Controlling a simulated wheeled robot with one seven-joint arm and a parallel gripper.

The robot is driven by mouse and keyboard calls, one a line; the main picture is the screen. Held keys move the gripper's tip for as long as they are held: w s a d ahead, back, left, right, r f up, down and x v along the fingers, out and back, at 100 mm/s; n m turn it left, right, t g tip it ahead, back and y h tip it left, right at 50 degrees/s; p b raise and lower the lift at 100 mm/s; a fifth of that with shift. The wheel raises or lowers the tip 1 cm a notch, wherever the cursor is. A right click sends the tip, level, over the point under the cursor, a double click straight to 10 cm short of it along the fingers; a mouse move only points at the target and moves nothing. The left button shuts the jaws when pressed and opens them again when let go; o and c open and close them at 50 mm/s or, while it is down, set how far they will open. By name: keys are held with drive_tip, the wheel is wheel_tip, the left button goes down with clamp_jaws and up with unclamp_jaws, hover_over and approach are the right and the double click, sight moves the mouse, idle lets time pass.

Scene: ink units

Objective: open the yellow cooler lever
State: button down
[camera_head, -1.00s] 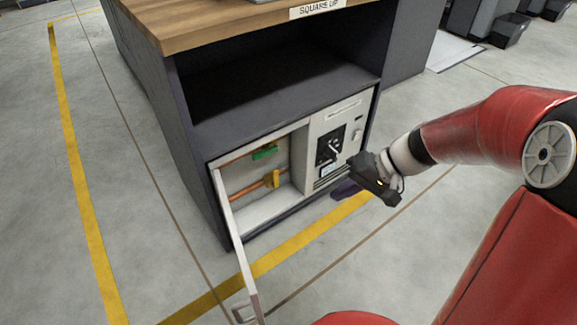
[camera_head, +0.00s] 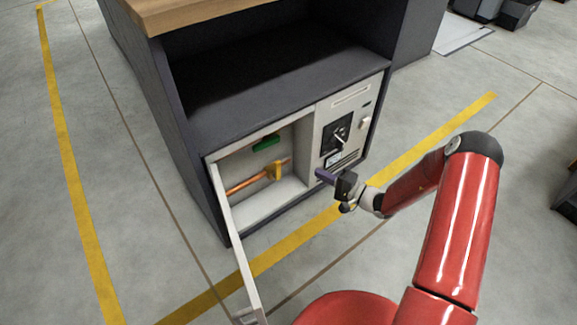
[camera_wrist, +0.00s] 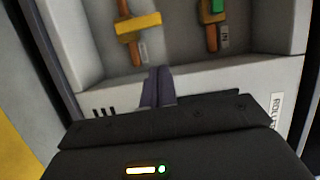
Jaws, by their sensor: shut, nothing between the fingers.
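The yellow lever (camera_head: 277,171) sits on an orange copper-coloured pipe inside the open compartment of the cabinet. In the wrist view the yellow lever (camera_wrist: 138,24) lies across its pipe at the upper left of the fingers. My gripper (camera_head: 321,174) is in front of the cabinet, to the right of the lever and apart from it. In the wrist view its fingers (camera_wrist: 158,86) are together, with nothing between them, pointing toward the compartment's edge below the lever.
A green lever (camera_head: 266,141) sits on another pipe above the yellow one. The compartment's door (camera_head: 236,245) stands open at the left. A panel with a black switch (camera_head: 336,135) is right of the compartment. Floor in front is clear.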

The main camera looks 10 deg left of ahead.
sight(277, 170)
drive_tip(key=shift+w+d+f+m+t+h, duration=0.15)
drive_tip(key=shift+w+f+m+t, duration=0.15)
drive_tip(key=shift+f, duration=0.35)
drive_tip(key=shift+w+a+f+m+t+h, duration=0.1)
drive_tip(key=shift+w+f+m+t+h, duration=0.1)
drive_tip(key=shift+f+t, duration=0.3)
drive_tip(key=shift+f, duration=0.1)
drive_tip(key=w+a, duration=0.1)
drive_tip(key=a, duration=1)
drive_tip(key=shift+w+a, duration=0.2)
drive_tip(key=shift+w, duration=0.1)
